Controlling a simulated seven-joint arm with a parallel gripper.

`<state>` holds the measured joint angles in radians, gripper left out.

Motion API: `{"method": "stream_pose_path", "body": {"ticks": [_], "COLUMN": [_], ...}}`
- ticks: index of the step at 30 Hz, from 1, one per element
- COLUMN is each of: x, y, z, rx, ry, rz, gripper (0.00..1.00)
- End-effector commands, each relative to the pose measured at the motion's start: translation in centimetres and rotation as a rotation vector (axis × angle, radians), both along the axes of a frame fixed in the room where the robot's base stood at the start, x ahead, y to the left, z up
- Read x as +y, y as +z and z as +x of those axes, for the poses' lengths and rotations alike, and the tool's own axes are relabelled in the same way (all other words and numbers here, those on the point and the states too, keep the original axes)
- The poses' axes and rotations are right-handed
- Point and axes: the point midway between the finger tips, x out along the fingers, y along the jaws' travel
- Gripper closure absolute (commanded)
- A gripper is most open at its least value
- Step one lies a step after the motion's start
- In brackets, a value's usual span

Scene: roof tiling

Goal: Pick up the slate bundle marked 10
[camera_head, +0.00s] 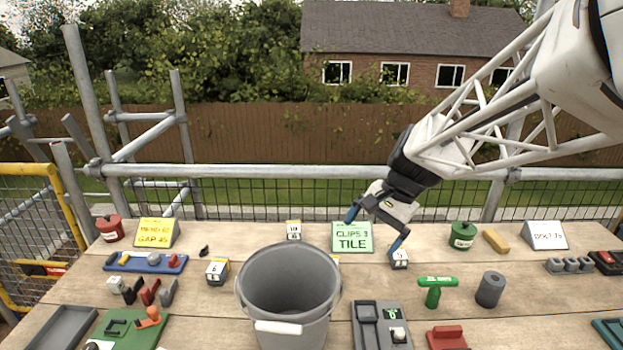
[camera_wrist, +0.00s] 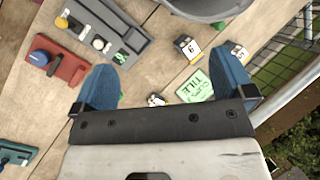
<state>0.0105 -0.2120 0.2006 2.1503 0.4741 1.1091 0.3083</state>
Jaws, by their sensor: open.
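Several small dark bundles with pale labelled faces stand on the plank table. The back bundle (camera_head: 293,230) seems to read 10, though the print is small; it also shows in the wrist view (camera_wrist: 237,52). Another bundle (camera_head: 217,271) at left seems to read 6. A bundle (camera_head: 399,259) right of the green sign shows an unclear mark; it appears in the wrist view (camera_wrist: 157,100) between the fingers. One more (camera_wrist: 187,47) is mostly hidden behind the bucket in the head view. My gripper (camera_head: 375,229) is open and empty, above the table around the sign.
A grey bucket (camera_head: 288,290) stands at front centre. The green CLIPS TILE sign (camera_head: 352,237) stands close to my gripper. A mesh guardrail runs behind the table.

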Motion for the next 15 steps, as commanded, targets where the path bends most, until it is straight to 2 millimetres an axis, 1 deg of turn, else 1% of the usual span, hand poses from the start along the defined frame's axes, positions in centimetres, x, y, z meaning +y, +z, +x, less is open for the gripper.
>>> {"method": "stream_pose_path", "body": {"ticks": [1, 8, 15], "x": [0.3, 1.8, 3.3], "y": [-0.4, -2.0, -4.1], "z": [1.3, 6.4, 11.9], "rx": [0.022, 0.119, 0.222], "ry": [-0.022, -0.12, -0.221], "rz": [0.02, 0.112, 0.207], "gripper": [0.0, 0.0, 0.0]}}
